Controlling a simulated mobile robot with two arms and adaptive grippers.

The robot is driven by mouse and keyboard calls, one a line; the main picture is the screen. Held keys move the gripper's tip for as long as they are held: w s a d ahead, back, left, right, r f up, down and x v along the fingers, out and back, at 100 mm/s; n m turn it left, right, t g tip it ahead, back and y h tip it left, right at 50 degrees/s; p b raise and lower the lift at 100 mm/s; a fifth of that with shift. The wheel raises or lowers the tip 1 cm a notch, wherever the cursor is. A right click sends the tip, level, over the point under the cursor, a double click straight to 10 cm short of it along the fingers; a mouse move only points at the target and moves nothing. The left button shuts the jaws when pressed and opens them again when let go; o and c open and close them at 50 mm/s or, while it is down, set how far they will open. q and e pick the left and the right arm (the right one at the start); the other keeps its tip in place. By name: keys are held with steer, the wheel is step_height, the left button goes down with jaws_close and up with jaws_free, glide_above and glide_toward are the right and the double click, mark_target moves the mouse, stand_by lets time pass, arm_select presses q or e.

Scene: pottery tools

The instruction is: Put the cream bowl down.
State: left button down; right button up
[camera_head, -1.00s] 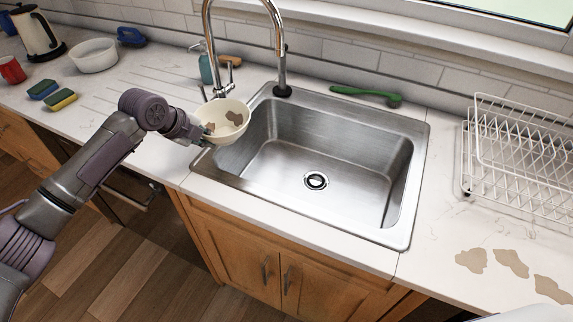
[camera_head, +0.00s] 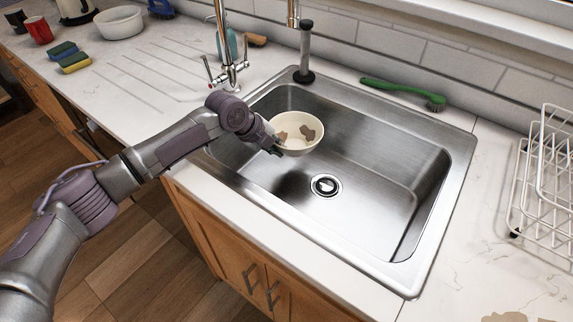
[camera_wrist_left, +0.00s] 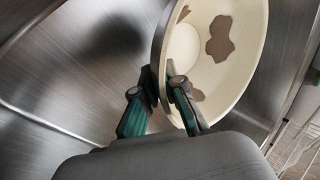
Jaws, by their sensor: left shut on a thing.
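The cream bowl (camera_head: 297,133) has brown stains inside and is over the left part of the steel sink (camera_head: 400,168). My left gripper (camera_head: 277,146) is shut on the bowl's near-left rim. In the left wrist view the green-and-grey fingers (camera_wrist_left: 163,93) pinch the rim of the bowl (camera_wrist_left: 235,75), one finger on each side of the wall. I cannot tell whether the bowl's base touches the sink floor. My right gripper is not in view.
The drain (camera_head: 326,186) is right of and below the bowl. The tap (camera_head: 228,60) and a black-and-grey plunger-like tool (camera_head: 305,60) stand behind the sink. A green brush (camera_head: 405,94) lies at the back edge. A white dish rack (camera_head: 545,185) stands at the right.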

arm_select(q)
steer(key=shift+a+f, duration=0.2)
steer(key=shift+f, duration=0.9)
step_height(320, 180, down, 4)
steer(key=shift+d+f, duration=0.1)
steer(key=shift+f, duration=0.05)
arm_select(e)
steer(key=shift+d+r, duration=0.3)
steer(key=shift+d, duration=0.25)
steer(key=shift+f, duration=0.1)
arm_select(q)
steer(key=c, duration=1.3)
jaws_free()
steer(key=shift+f, duration=0.1)
steer(key=shift+o, duration=0.2)
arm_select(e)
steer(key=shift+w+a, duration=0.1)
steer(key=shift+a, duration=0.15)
